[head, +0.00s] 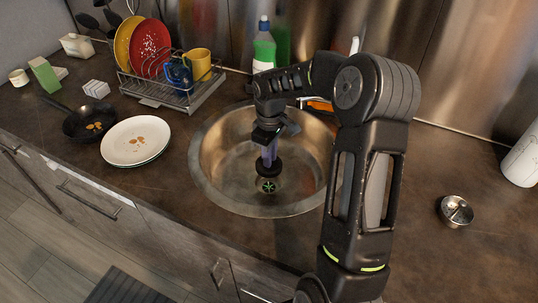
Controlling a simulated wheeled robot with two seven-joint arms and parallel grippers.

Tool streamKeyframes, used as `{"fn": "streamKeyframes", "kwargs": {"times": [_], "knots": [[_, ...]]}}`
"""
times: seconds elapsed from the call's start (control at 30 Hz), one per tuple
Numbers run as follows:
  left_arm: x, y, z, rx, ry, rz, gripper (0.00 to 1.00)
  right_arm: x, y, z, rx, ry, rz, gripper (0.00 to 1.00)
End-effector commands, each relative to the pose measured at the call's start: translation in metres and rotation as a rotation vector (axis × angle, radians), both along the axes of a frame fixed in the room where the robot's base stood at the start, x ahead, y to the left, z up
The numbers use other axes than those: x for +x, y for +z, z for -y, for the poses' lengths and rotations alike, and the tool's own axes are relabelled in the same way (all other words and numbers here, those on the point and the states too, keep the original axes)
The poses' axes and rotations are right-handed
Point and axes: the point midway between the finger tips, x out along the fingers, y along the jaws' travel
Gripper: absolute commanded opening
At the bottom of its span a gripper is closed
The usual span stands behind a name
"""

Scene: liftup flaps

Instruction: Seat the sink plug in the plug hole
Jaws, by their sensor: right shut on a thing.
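The round metal sink (215,185) is set into the brown counter. Its plug hole (268,187) shows at the bottom as a small dark circle with a green cross pattern. My right gripper (268,153) points down into the sink and is shut on the sink plug (268,169), a dark round piece at its fingertips. In this view the plug appears just above the plug hole; whether it touches the sink floor cannot be told. My left gripper is not in view.
A dish rack (180,95) with plates and a yellow mug (199,64) stands left of the sink. A dirty white plate (135,141) and a black pan (90,120) lie left. A green bottle (264,48) stands behind. A small metal dish (456,211) sits right.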

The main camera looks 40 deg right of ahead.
Motion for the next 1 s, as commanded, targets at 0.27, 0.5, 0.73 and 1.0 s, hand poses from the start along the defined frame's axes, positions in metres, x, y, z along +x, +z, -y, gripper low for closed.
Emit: {"fn": "streamKeyframes", "kwargs": {"times": [0.27, 0.5, 0.73, 1.0], "knots": [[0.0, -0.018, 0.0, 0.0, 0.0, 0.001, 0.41, 0.0, -0.025, 0.0, 0.0, 0.0, 0.001, 0.0], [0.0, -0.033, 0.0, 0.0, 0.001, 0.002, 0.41, 0.0, -0.046, 0.0, 0.0, 0.0, 0.0, 0.0], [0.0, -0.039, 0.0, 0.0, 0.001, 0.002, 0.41, 0.0, -0.056, 0.0, 0.0, 0.0, 0.0, 0.0], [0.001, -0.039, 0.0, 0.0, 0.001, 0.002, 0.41, 0.0, -0.057, 0.0, 0.0, 0.0, 0.001, 0.0]]}}
